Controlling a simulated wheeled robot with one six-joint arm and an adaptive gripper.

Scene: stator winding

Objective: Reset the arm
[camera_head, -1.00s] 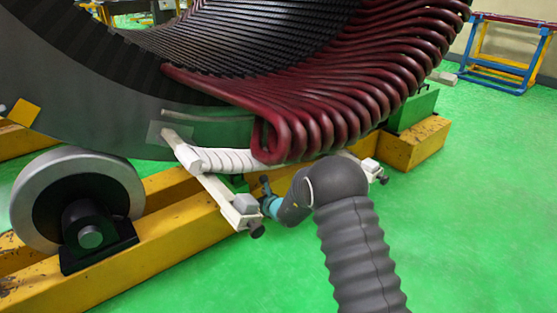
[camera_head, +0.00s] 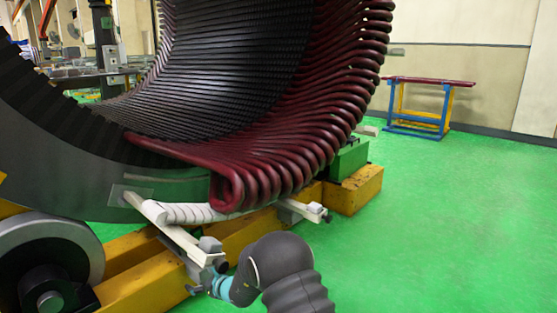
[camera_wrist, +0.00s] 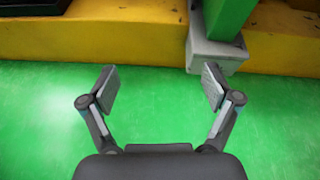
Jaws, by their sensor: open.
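My arm (camera_head: 275,268) reaches in from the bottom of the head view, dark grey with a ribbed sleeve and a teal band near its end. My gripper (camera_wrist: 160,86) is open in the wrist view, its two fingers spread wide with nothing between them. Green floor lies behind the fingers. In the head view the gripper is small and mostly lost beside the white support arm (camera_head: 170,230); I cannot tell whether they touch.
A large stator (camera_head: 150,195) with dark red coils (camera_head: 270,165) stands on yellow beams (camera_head: 240,234), beside a metal roller (camera_head: 50,255). The wrist view shows a yellow beam (camera_wrist: 100,40) and a green post (camera_wrist: 225,18). Open green floor (camera_head: 450,220) lies at right.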

